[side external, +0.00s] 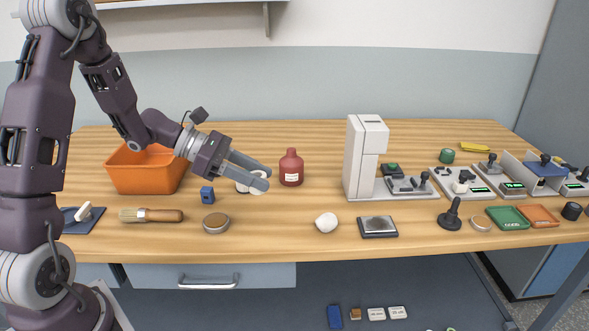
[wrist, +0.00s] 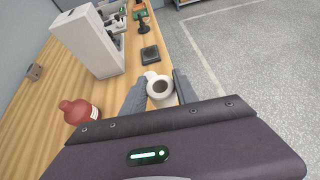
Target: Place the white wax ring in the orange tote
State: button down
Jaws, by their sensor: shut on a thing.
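The white wax ring (side external: 243,187) is between the fingers of my gripper (side external: 264,180), partly hidden by them in the side view. In the wrist view the ring (wrist: 160,98) shows as a pale round ring with a dark centre, between the two fingertips (wrist: 161,86). My gripper is shut on it, held over the bench to the right of the tote. The orange tote (side external: 140,182) stands at the left of the bench, partly behind my arm. It is not in the wrist view.
A red-brown bottle (side external: 291,170) stands just right of my gripper, with a tall white instrument (side external: 362,160) further right. A blue block (side external: 207,196), a round brown-topped tin (side external: 215,222), a brush (side external: 150,215) and a white lump (side external: 326,223) lie towards the front edge.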

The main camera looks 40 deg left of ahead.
jog(key=w+a+f+n+t+y, duration=0.2)
jog(key=w+a+n+t+y, duration=0.15)
jog(key=w+a, duration=1.15)
notch_tip(320, 180, up, 2)
jog(key=n+y, duration=0.5)
jog(key=n, duration=0.1)
send_over(270, 165)
jog(key=shift+m+t, duration=0.35)
notch_tip(270, 165, down, 14)
jog(key=shift+w+f, duration=0.1)
jog(key=shift+a+f, duration=0.1)
jog(key=shift+f, duration=0.1)
jog(key=c, duration=0.9)
grip_release()
jog(key=shift+c, duration=0.2)
